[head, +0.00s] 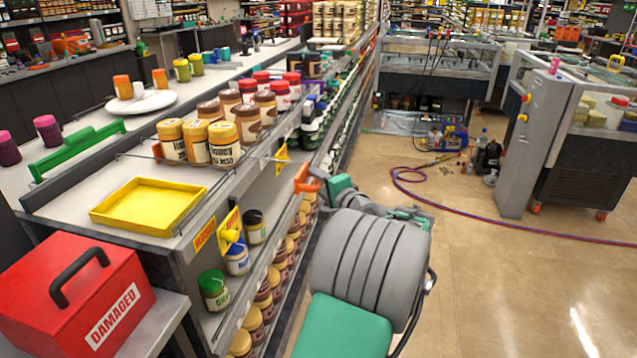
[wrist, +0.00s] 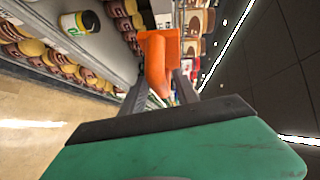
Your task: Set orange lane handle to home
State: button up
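The orange lane handle (head: 307,180) sticks out from the aisle side of the shelf unit, below the counter's edge. In the wrist view the orange handle (wrist: 160,62) has a wide top and a narrower stem. My gripper (head: 318,180) is right at the handle. In the wrist view the dark fingers of my gripper (wrist: 161,88) lie on both sides of the stem, very near it. I cannot tell whether they press on it. The far ends of the fingers are partly hidden by the handle.
Jars with brown, yellow and red lids stand on the counter beside a yellow tray (head: 150,206). More jars fill the shelves below. A red DAMAGED box (head: 75,297) is at the lower left.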

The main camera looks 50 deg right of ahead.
grip_shut()
dwell(1.2)
